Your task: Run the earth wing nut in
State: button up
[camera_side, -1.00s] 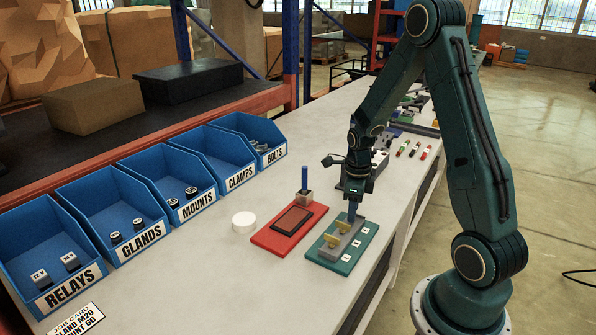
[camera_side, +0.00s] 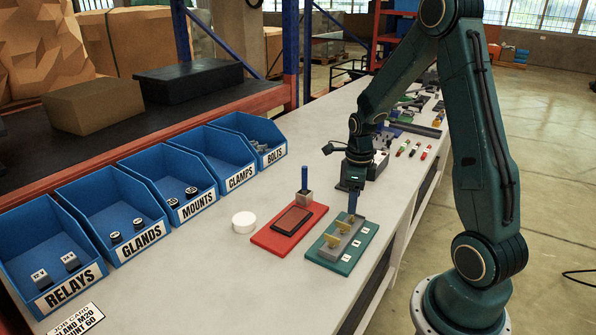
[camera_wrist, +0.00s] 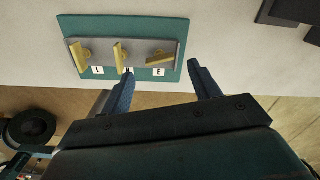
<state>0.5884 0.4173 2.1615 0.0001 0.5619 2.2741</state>
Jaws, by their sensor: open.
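A green board (camera_side: 325,251) on the bench carries a grey terminal block with three yellow wing nuts, above labels L, N and E in the wrist view. The earth wing nut (camera_wrist: 158,57), by the E label (camera_wrist: 160,72), is at the right end there. It lies tilted relative to the block's edge; how far it is threaded cannot be told. In the side view it is not clearly visible behind my fingers. My gripper (camera_wrist: 160,70) is open and empty, its blue fingers apart. In the side view my gripper (camera_side: 353,203) hangs over the board's far end.
A red board (camera_side: 268,239) with a dark plate and an upright blue-handled piece is beside the green board. A white round piece (camera_side: 243,222) stands left of it. Blue bins (camera_side: 130,200) line the shelf side. Small parts lie farther along the bench.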

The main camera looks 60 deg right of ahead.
notch_tip(320, 180, up, 10)
jog(key=shift+r, duration=0.15)
dwell(0.3)
jog(key=s+a+r+n+t, duration=0.35)
jog(key=a+r+n, duration=0.45)
jog(key=a+n, duration=0.6)
jog(key=s+a+r+n+t, duration=0.2)
jog(key=s+a+n, duration=0.4)
jog(key=n, duration=1.2)
jog(key=s, duration=0.3)
jog(key=shift+a+r+n, duration=0.2)
jog(key=shift+r+n, duration=0.15)
jog(key=shift+n, duration=0.05)
